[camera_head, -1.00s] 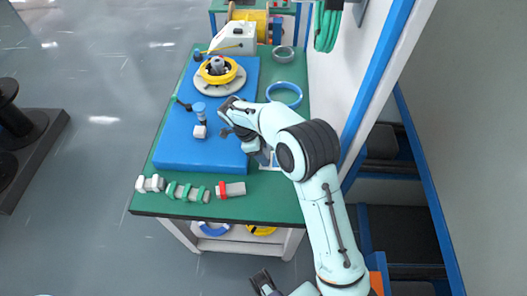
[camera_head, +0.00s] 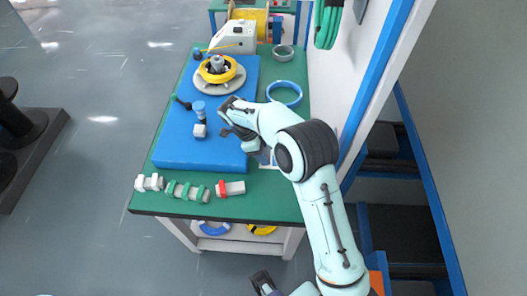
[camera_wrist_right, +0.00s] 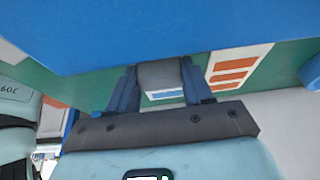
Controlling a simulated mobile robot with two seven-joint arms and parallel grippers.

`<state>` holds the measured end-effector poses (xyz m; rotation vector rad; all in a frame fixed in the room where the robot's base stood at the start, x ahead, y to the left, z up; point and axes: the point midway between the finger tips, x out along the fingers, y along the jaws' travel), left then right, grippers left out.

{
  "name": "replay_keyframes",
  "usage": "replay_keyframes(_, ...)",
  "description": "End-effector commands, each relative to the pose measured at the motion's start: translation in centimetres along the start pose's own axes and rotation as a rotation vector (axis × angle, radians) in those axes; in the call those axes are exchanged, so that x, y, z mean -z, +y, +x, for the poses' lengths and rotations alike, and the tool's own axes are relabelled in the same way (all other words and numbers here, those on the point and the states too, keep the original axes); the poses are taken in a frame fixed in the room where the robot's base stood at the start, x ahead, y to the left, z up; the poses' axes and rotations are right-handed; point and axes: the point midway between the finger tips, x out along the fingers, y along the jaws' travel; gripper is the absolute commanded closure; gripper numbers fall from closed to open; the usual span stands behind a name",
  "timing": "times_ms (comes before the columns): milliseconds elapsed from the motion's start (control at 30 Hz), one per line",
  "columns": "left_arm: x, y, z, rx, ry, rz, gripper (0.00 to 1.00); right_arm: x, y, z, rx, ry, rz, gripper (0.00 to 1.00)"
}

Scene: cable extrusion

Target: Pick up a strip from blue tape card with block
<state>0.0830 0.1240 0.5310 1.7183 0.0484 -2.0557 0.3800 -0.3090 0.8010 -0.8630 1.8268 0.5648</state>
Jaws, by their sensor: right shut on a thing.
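My right gripper (camera_wrist_right: 160,88) is shut on a grey block (camera_wrist_right: 160,73), which sits between its two blue fingers. In the head view this gripper (camera_head: 262,157) points down at the right edge of the blue slab, partly hidden by my arm. A white card with a blue strip (camera_wrist_right: 165,95) shows just behind the block in the wrist view; the block covers part of it. I cannot tell whether block and card touch. In the head view only part of the pale card (camera_head: 271,172) shows beside the gripper. My left gripper (camera_head: 262,283) is at the bottom edge, its opening unclear.
A card with orange strips (camera_wrist_right: 234,68) lies beside the blue-strip card. The blue slab (camera_head: 190,150) carries a yellow ring (camera_head: 218,75) on a round base. A blue ring (camera_head: 285,84) lies behind my arm. Grey pieces with clips (camera_head: 187,191) line the green table's front.

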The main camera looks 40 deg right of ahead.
Motion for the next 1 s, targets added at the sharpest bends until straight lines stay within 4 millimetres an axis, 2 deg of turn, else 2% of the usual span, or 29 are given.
replay_keyframes(367, 0.0, 0.1, -0.2, 0.000, 0.001, 0.000, 0.57, -0.1, 0.1, 0.0, -0.005, 0.000, -0.002, 0.76)
replay_keyframes(1000, 0.2, 1.5, -4.0, -0.005, 0.014, 0.005, 0.57, 2.5, 0.0, -5.9, -0.002, -0.001, 0.000, 0.76)
